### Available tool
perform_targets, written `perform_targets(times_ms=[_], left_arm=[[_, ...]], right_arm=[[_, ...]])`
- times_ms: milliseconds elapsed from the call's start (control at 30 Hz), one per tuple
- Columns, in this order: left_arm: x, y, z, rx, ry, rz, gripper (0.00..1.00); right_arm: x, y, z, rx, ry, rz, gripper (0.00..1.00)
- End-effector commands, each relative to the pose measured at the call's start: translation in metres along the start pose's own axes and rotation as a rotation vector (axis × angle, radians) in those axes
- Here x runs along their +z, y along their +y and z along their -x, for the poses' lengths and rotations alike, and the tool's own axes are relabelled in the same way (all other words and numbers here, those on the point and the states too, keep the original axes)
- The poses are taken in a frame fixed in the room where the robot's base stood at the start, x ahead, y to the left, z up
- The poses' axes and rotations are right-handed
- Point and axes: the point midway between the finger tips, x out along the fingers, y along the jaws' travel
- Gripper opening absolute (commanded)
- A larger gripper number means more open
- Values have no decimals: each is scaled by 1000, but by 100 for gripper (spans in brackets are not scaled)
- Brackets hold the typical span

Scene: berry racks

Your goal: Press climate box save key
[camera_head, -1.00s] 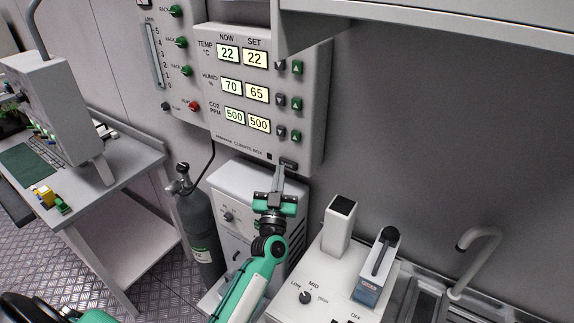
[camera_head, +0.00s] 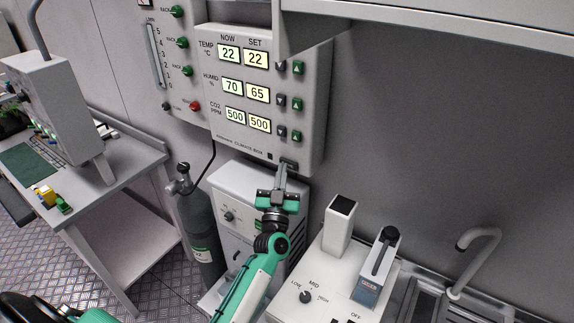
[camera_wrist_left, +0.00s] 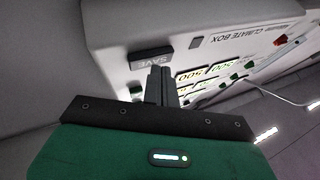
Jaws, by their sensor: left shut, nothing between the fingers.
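The climate box (camera_head: 268,90) is a pale wall panel with lit NOW and SET displays reading 22/22, 70/65 and 500/500. Its dark save key (camera_head: 288,163) is at the lower right of the front. The SAVE label on the key (camera_wrist_left: 151,55) is readable in the left wrist view. My left gripper (camera_head: 281,168) is shut and empty, pointing up at the key from just below. In the left wrist view its fingertips (camera_wrist_left: 160,70) are beside the key; I cannot tell whether they touch it. My right gripper is not in view.
A grey gas cylinder (camera_head: 200,225) and a white cabinet (camera_head: 232,185) stand below the box. A white unit with a LOW-MID-HIGH dial (camera_head: 306,297) and a sink tap (camera_head: 478,240) are at the right. A shelf (camera_head: 430,20) overhangs the upper right.

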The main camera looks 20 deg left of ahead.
Motion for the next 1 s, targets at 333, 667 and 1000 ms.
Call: perform_targets(times_ms=[333,667,1000], left_arm=[[-2,2,-7,-3,8,3,0],[-2,3,-11,-4,11,5,0],[-2,4,-12,-4,13,7,0]], right_arm=[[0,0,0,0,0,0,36],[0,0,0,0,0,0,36],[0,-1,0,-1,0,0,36]])
